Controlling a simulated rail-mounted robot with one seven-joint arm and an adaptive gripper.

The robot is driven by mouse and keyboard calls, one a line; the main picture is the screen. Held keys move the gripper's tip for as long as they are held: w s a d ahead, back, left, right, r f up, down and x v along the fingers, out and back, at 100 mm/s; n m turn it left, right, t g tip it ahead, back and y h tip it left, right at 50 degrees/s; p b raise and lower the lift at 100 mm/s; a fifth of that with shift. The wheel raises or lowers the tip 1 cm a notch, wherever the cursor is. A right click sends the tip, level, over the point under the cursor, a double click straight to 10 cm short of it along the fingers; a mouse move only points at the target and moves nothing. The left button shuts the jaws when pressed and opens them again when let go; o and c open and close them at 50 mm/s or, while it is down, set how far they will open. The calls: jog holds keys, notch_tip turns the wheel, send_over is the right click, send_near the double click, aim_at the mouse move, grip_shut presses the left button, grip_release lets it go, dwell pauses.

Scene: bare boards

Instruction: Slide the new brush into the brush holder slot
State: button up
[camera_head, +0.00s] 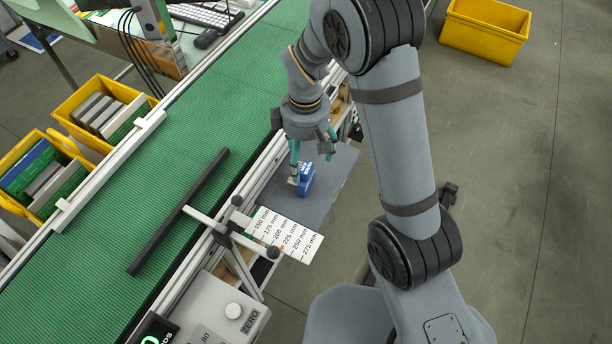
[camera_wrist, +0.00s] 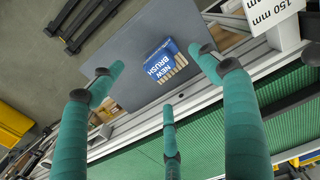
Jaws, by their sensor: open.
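A small blue box labelled "NEW BRUSH" (camera_wrist: 166,62) lies on a flat grey plate (camera_wrist: 125,55). The box also shows in the head view (camera_head: 306,180), on the grey plate (camera_head: 335,178) beside the conveyor. My gripper (camera_head: 312,160) is above the plate near the box, fingers pointing down. In the wrist view, the teal fingers of my gripper (camera_wrist: 160,76) are spread and empty, with the box between and beyond their tips. I cannot tell whether any finger touches it. A black bar (camera_head: 180,210) on a clamped rod lies across the green belt; no brush slot can be made out.
The green conveyor (camera_head: 190,130) runs along the left. A white scale card (camera_head: 285,236) with millimetre marks adjoins the plate, near black clamp knobs (camera_head: 272,252). A grey ZERO box (camera_head: 225,310) is at the front. Yellow crates (camera_head: 100,105) stand beyond the belt.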

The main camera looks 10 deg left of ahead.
aim_at(304, 174)
notch_tip(304, 174, down, 2)
jog(key=shift+f, duration=0.1)
jog(key=shift+s+a+f+p, duration=0.15)
jog(key=shift+f+p, duration=0.55)
jog(key=shift+f, duration=1.95)
jog(key=shift+c, duration=0.3)
jog(key=c, duration=1.4)
